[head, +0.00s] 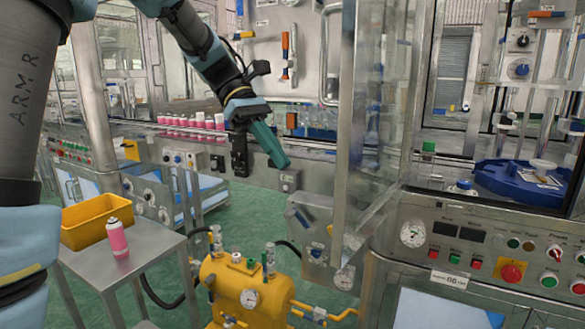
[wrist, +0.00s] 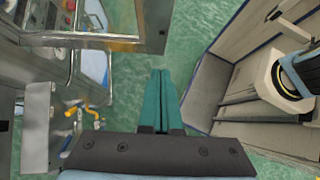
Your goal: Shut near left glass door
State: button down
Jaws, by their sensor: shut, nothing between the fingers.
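The near left glass door (head: 375,90) is a clear pane in a metal frame, right of centre in the head view. It stands swung out from the machine front, its near upright edge towards me. My gripper (head: 284,164) is left of the door, apart from it in the picture, with its teal fingers together and empty, pointing down and right. In the wrist view the shut fingers (wrist: 160,74) point over the green floor. A metal frame edge (wrist: 155,25) shows at the top there; I cannot tell surely whether it is the door's.
A yellow pneumatic unit (head: 245,285) with gauges stands on the floor below my gripper. A side table (head: 140,245) holds a yellow bin (head: 92,220) and a pink can (head: 117,238). The control panel (head: 480,240) is right of the door. Pink cans (head: 190,122) line the conveyor behind.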

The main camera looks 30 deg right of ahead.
jog(key=s+d+f+p, duration=0.2)
jog(key=s+f, duration=0.3)
jog(key=s, duration=0.4)
jog(key=shift+d+f, duration=0.35)
jog(key=shift+d, duration=0.5)
